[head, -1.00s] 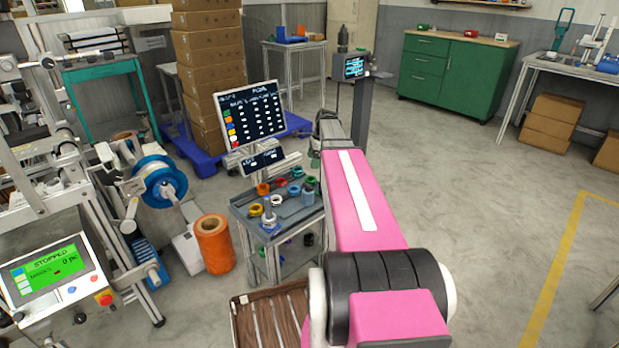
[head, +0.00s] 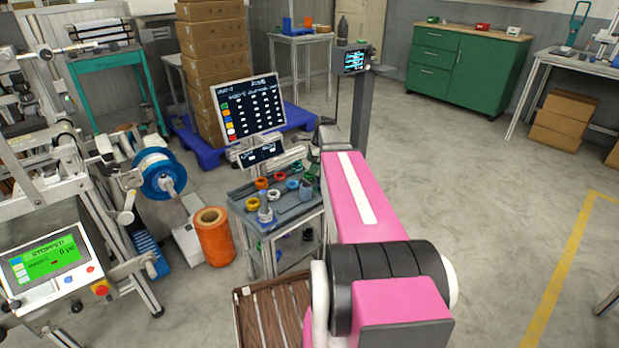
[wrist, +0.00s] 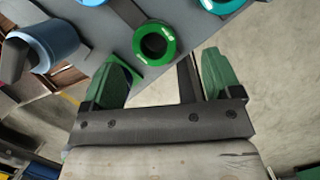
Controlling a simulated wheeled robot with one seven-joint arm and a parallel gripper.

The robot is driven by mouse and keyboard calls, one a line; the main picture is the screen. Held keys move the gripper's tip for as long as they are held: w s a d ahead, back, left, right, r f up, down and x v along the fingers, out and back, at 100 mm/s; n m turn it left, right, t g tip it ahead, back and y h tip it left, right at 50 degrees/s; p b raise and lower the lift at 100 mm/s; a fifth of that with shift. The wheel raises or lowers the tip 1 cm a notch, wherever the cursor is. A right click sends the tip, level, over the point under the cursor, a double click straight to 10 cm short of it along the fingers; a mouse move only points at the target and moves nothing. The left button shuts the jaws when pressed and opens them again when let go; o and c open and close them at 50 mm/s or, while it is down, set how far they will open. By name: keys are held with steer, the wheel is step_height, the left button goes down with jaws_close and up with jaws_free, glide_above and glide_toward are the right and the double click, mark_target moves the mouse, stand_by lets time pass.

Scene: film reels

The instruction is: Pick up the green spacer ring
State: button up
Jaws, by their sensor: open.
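The green spacer ring (wrist: 155,42) lies on a grey surface in the wrist view, its dark hole facing the camera. My gripper (wrist: 167,68) has two green fingers spread wide with nothing held between them. The ring shows just beyond the gap between the fingertips, nearer the left finger. I cannot tell the height of the fingertips above the surface. In the head view my pink arm reaches to the right edge of the small cart (head: 262,227), and I cannot make out the gripper clearly there.
A teal ring (wrist: 222,4) and a blue-grey cylinder (wrist: 50,45) are near the green ring. The cart top holds several coloured rings and a blue-grey container (head: 306,188). A display board (head: 249,108) stands behind it. An orange spool (head: 213,238) stands at its left.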

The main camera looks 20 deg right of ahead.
steer(key=x, duration=0.5)
steer(key=shift+s, duration=0.35)
steer(key=shift+c, duration=0.3)
steer(key=c, duration=1)
steer(key=shift+r, duration=0.1)
